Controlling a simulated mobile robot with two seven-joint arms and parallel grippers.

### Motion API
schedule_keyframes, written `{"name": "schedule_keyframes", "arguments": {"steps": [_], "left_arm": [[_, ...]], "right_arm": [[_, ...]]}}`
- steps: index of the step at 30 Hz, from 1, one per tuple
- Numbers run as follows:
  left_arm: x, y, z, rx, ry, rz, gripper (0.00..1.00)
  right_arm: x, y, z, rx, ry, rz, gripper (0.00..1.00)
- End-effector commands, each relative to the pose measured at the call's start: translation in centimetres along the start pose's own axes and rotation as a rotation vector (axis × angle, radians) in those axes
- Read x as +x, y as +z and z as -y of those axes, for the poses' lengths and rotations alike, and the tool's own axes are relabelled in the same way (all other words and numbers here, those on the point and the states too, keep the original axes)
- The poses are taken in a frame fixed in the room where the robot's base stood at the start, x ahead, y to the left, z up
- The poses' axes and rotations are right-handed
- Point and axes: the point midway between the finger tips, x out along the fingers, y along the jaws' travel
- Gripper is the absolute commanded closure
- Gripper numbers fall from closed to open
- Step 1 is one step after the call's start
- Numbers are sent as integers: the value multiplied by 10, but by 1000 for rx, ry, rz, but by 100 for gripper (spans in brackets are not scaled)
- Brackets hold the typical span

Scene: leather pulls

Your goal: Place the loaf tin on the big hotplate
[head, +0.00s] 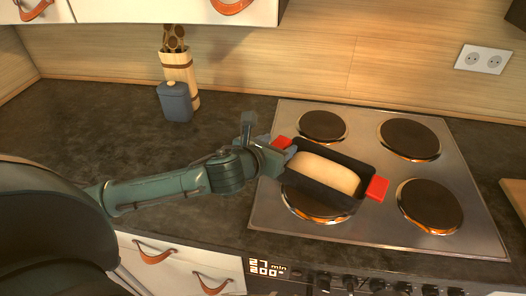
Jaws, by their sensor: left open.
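The loaf tin (320,188) is dark, with a red grip at each end and a pale loaf (327,172) inside. It sits over the front-left hotplate (318,213), whose glowing front edge shows below it; the tin hides much of that plate. My left gripper (276,147) is open at the tin's left end, close around or beside the left red grip (282,143); I cannot tell whether it touches. The right red grip (377,188) is free. My right gripper is not in view.
The steel hob (375,235) has other hotplates at back left (323,126), back right (409,138) and front right (430,204). A blue canister (175,102) and a utensil holder (181,68) stand by the wall. The dark counter (90,115) at left is largely clear. A board edge (516,193) shows at right.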

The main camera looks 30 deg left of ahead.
Motion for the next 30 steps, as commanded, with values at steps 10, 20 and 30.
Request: {"name": "schedule_keyframes", "arguments": {"steps": [10,20,30], "left_arm": [[-73,-1,0,3,-2,-1,44],[-99,-1,0,0,1,-2,44],[-99,0,0,0,0,-1,44]], "right_arm": [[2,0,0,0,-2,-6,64],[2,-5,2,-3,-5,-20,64],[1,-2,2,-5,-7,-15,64]]}}
